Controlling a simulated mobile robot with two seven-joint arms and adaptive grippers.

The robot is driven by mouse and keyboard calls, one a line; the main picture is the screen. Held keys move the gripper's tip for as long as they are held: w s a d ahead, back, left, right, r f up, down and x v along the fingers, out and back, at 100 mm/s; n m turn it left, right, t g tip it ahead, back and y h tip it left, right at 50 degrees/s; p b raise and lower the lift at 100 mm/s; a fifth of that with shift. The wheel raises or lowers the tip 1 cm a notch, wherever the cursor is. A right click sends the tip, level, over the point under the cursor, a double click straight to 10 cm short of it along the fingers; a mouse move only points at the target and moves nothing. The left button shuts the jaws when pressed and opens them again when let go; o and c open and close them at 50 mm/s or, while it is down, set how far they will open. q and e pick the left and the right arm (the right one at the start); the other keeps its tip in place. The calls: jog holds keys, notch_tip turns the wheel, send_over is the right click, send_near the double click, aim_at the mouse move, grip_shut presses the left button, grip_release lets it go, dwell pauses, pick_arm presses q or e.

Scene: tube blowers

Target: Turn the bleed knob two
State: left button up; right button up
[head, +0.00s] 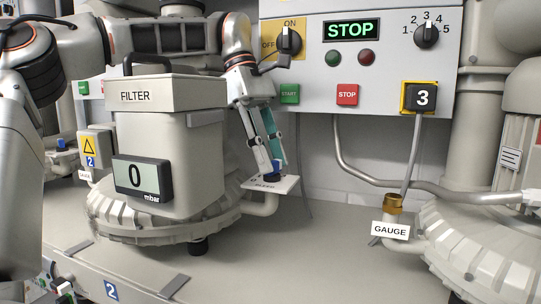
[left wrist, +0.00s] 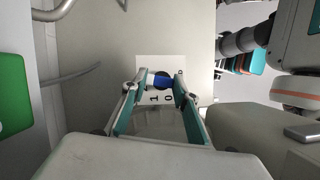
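The bleed knob (head: 271,170) is small and blue and stands on a white plate (head: 287,184), over the short pipe beside the grey filter box. The plate's lettering is partly covered by the knob and fingers. In the left wrist view the blue knob (left wrist: 160,82) lies between my left fingertips, with the figures 1 and 0 beside it. My left gripper (head: 268,164) points down from above, its two teal-padded fingers closed on the knob's sides. In the left wrist view my right gripper (left wrist: 243,63) seems to hang at the upper right; its fingers are unclear.
The filter box (head: 170,178) with a display reading 0 mbar stands close left of my left gripper. The control panel (head: 370,70) behind shows STOP and a number 3 sign. A GAUGE plate (head: 390,231) and pipe stand right. The grey surface (head: 300,260) in front is mostly clear.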

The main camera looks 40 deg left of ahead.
pick_arm(q)
jog(key=shift+o, duration=0.2)
jog(key=shift+n, duration=0.3)
jog(key=shift+s+n+t+y+b, duration=0.15)
jog(key=shift+n+t, duration=0.4)
jog(key=shift+n, duration=0.8)
jog(key=shift+s+n+t+y+b, duration=0.15)
jog(key=shift+n+t, duration=0.4)
jog(key=shift+n, duration=0.8)
jog(key=shift+w, duration=0.1)
jog(key=o, duration=1.1)
jog(key=shift+a, duration=0.1)
jog(key=v, duration=1.2)
